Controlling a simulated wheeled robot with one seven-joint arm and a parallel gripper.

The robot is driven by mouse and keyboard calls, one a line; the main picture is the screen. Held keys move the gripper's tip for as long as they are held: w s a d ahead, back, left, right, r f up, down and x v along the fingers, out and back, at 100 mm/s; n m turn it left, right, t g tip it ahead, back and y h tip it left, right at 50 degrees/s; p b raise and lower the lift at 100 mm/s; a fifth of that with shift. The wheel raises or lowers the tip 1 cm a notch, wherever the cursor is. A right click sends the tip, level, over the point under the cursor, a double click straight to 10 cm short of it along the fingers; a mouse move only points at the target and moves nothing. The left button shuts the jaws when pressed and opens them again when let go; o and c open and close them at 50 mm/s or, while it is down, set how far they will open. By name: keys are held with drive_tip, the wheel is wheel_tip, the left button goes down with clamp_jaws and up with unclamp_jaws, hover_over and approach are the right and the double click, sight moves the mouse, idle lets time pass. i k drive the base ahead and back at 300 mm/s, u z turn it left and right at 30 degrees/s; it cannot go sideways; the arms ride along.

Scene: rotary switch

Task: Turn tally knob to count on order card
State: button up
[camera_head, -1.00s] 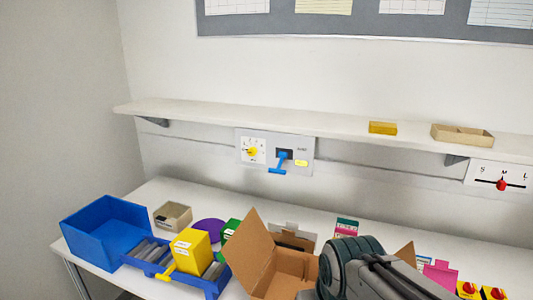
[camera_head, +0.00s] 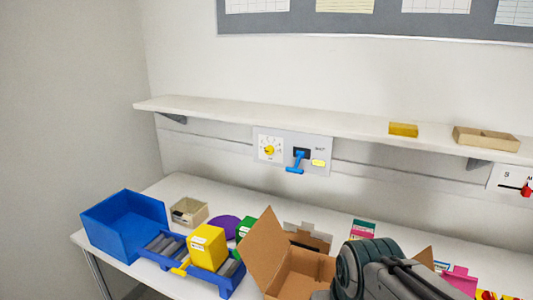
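A yellow round knob (camera_head: 269,150) sits on a white dial plate with marks around it, at the left of a grey wall panel (camera_head: 315,143). The panel is on the wall just under the shelf, and the dial's marks are too small to read. A blue lever (camera_head: 296,162) and a yellow label are on the same panel. I cannot pick out the order card for certain; several small cards stand on the table. Part of my dark arm shows at the bottom right, well below and right of the knob. My gripper is not in view.
The table holds a blue bin (camera_head: 124,226), a roller tray (camera_head: 226,280) with a yellow box (camera_head: 208,246), and an open cardboard box (camera_head: 305,270). A shelf (camera_head: 220,112) runs above the panel. The wall around the knob is clear.

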sight(269, 150)
drive_tip(key=u, duration=1)
drive_tip(key=i, duration=0.55)
drive_tip(key=z, duration=1.2)
